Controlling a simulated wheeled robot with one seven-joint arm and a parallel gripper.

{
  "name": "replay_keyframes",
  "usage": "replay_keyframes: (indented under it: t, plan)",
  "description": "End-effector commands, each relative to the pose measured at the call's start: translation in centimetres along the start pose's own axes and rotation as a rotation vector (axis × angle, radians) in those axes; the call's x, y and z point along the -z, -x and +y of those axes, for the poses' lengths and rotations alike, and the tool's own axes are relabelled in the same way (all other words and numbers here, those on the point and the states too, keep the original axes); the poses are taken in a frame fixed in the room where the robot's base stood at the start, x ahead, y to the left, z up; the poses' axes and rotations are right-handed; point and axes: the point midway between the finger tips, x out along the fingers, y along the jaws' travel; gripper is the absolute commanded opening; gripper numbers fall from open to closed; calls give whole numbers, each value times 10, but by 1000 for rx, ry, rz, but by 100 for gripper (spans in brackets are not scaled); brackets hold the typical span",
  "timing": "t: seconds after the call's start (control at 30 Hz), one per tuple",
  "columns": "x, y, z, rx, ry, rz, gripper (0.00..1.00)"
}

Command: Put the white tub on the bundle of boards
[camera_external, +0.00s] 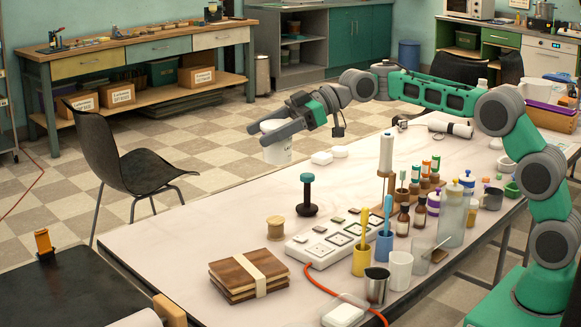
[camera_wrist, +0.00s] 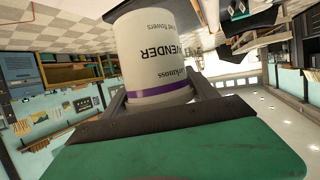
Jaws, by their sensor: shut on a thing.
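The white tub (camera_external: 278,152) is between the two fingers of my gripper (camera_external: 284,131), held in the air near the far edge of the white table. In the wrist view the tub (camera_wrist: 150,45) fills the upper middle, with dark lettering and a purple band, and my gripper's fingers (camera_wrist: 160,98) close on its sides. The bundle of boards (camera_external: 248,275) lies on the near left part of the table, brown wood wrapped with a pale band. It is apart from the tub, nearer the camera. Its top is bare.
A wooden spool (camera_external: 275,227), a dark green-topped stand (camera_external: 307,195) and a power strip (camera_external: 340,238) stand near the boards. Several bottles and cups crowd the table's right part. An orange cable (camera_external: 325,287) runs along the front. The table left of the spool is clear.

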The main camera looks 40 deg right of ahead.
Motion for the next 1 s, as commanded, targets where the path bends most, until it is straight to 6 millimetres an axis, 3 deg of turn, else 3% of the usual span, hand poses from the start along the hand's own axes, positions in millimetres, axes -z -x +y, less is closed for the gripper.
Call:
replay_keyframes:
  t: [0.03,0.2,0.3,0.5,0.67,0.93,1.0]
  plan:
    - [3,-6,-26,34,13,1,23]
    - [-7,-14,-97,135,46,0,23]
    - [-34,-12,-123,175,58,-2,23]
    - [-75,-15,-152,234,82,-1,23]
    - [-81,-31,-150,266,95,0,23]
    - [-90,-102,-111,265,95,0,23]
    - [-103,-119,-104,265,92,-1,23]
